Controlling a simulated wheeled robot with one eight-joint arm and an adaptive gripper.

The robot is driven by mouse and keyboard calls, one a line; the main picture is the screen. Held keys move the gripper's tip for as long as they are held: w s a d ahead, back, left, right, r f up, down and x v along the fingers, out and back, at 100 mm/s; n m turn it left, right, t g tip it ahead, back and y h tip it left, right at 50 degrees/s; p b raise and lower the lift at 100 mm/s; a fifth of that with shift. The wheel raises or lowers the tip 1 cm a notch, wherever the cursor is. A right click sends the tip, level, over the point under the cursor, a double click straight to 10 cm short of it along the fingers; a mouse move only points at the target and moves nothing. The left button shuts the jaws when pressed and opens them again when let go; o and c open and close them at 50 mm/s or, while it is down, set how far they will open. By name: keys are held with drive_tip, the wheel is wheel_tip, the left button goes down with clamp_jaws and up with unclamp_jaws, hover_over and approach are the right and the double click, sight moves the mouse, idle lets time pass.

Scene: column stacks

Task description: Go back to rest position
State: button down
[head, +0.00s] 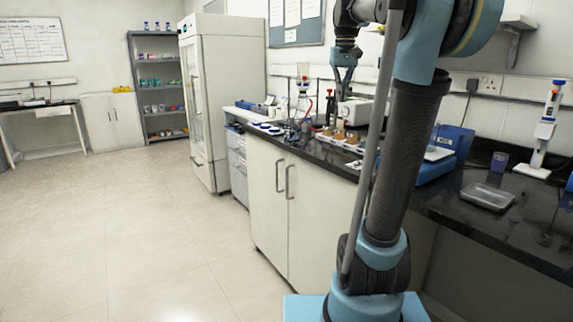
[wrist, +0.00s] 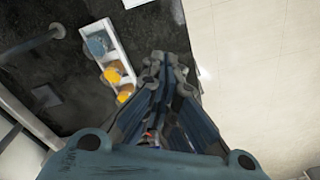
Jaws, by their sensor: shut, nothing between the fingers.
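My gripper (head: 344,74) hangs from my raised arm above the black bench top in the head view, pointing down. In the wrist view my gripper (wrist: 164,72) has its fingers together with nothing between them. Below it in the wrist view is a white rack (wrist: 112,30) holding a blue round item (wrist: 98,44) and orange round items (wrist: 120,72). The gripper is apart from the rack, over the bench edge. In the head view the rack is partly hidden behind my arm.
White cabinets (head: 272,195) stand below. A tall white fridge (head: 222,100) stands farther back. The floor (head: 140,230) at left is clear.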

drive_tip(key=s+f, duration=1.3)
drive_tip(key=f, duration=0.5)
drive_tip(key=s+f+t, duration=0.1)
drive_tip(key=s+f, duration=1.3)
drive_tip(key=f, duration=0.5)
drive_tip(key=shift+d+f+t, duration=0.15)
drive_tip(key=shift+f+t, duration=0.05)
drive_tip(key=shift+t, duration=0.1)
drive_tip(key=shift+s, duration=0.1)
drive_tip(key=shift+w+f, duration=0.2)
drive_tip(key=shift+w, duration=0.25)
drive_tip(key=c, duration=2.3)
unclamp_jaws()
